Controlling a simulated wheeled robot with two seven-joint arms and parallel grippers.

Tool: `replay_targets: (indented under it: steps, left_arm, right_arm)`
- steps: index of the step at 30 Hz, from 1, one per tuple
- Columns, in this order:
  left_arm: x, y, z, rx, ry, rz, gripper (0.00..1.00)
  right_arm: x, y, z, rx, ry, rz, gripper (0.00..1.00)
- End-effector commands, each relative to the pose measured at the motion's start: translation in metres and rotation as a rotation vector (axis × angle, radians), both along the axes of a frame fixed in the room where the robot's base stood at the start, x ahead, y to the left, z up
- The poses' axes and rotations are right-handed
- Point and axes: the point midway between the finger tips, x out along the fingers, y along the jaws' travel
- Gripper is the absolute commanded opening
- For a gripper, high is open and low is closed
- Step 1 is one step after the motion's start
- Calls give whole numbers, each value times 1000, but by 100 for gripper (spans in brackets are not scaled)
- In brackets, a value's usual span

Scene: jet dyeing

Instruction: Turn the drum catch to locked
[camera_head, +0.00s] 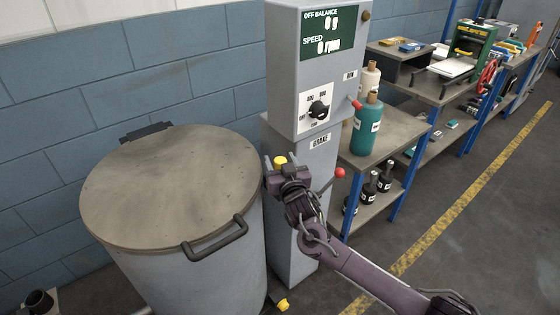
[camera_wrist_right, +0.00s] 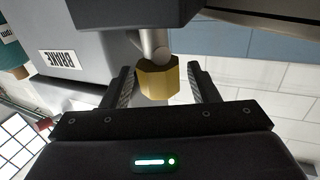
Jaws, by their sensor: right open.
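A yellow knob (camera_head: 281,160) on a short grey shaft sits between the round grey drum and the grey control column; it appears to be the drum catch. My right gripper (camera_head: 282,166) is at this knob with its fingers open. In the right wrist view, the yellow knob (camera_wrist_right: 157,80) stands between the two black fingers (camera_wrist_right: 160,70), with a gap visible on each side. Its lower end is close to the gripper body; whether it touches cannot be told. No lock marking for the catch is readable. My left gripper is not in view.
The drum lid (camera_head: 165,185) is down, with a black handle (camera_head: 215,240) at its front. The column (camera_head: 312,75) carries a display, a black selector (camera_head: 318,109) and a red-knobbed lever (camera_head: 339,172) under a BRAKE label. A shelf (camera_head: 375,140) with bottles stands to the right.

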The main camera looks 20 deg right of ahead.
Motion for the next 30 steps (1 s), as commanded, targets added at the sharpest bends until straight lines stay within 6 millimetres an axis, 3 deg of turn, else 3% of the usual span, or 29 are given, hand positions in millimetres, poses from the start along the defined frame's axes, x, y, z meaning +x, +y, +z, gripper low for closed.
replay_targets:
  steps: [7,19,26,30]
  left_arm:
    - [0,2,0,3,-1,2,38]
    - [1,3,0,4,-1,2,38]
    - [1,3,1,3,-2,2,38]
    - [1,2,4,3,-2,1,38]
  right_arm:
    - [1,0,0,0,0,1,54]
    - [1,0,0,0,0,0,2]
    - [0,-3,0,0,1,2,0]
    - [-3,-14,1,-2,2,16,0]
